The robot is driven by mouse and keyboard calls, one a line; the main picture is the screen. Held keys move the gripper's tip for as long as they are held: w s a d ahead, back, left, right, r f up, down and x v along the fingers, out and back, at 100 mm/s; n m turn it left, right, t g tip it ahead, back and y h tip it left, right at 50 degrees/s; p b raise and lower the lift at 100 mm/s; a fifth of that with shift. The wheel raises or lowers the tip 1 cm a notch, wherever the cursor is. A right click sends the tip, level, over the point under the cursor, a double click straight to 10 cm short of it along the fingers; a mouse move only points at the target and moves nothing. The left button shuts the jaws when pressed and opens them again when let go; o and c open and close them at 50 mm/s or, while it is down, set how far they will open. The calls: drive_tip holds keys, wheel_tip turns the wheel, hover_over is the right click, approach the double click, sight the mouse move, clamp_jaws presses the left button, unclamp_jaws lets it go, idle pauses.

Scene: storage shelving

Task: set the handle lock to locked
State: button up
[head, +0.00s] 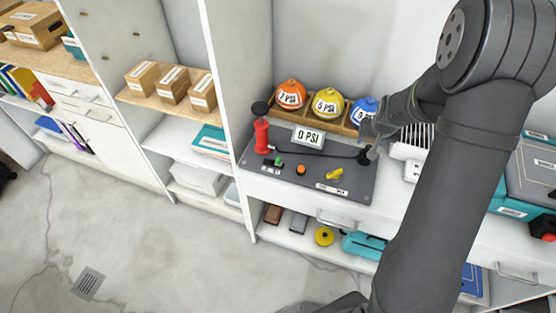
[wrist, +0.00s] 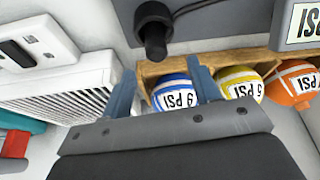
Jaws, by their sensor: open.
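A grey panel (head: 310,182) lies on the counter, with a red pump (head: 261,136) with a black knob at its left. Beside the pump are a small green switch (head: 278,162) and an orange button (head: 300,169); a yellow lever (head: 334,174) sits farther right. I cannot tell which of these is the handle lock. My gripper (head: 370,138) is over the panel's right back corner, partly hidden by my arm. In the wrist view my gripper (wrist: 163,88) is open and empty, its fingers apart before the blue ball (wrist: 176,95). A black nozzle (wrist: 154,32) is near the fingers.
A wooden tray (head: 349,125) behind the panel holds orange (head: 290,95), yellow (head: 328,103) and blue balls. A 0 PSI display (head: 308,137) stands before it. A white vented box (wrist: 75,92) is left of my fingers in the wrist view. Floor in front is clear.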

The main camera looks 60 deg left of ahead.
drive_tip(key=shift+c, duration=1.1)
drive_tip(key=shift+s+a+r, duration=0.1)
drive_tip(key=shift+s+a, duration=0.1)
drive_tip(key=shift+s, duration=0.1)
drive_tip(key=shift+c, duration=1.3)
drive_tip(key=s+a+r, duration=0.2)
drive_tip(key=s+a, duration=0.1)
drive_tip(key=s, duration=0.5)
drive_tip(key=s+a+r, duration=0.2)
drive_tip(key=s+r, duration=0.1)
drive_tip(key=s, duration=0.5)
drive_tip(key=m, duration=0.2)
approach(278, 158)
drive_tip(key=shift+h, duration=0.3)
drive_tip(key=x, duration=0.8)
drive_tip(key=shift+w+a+f, duration=0.1)
drive_tip(key=shift+a+f, duration=0.15)
drive_tip(key=shift+f, duration=0.05)
clamp_jaws()
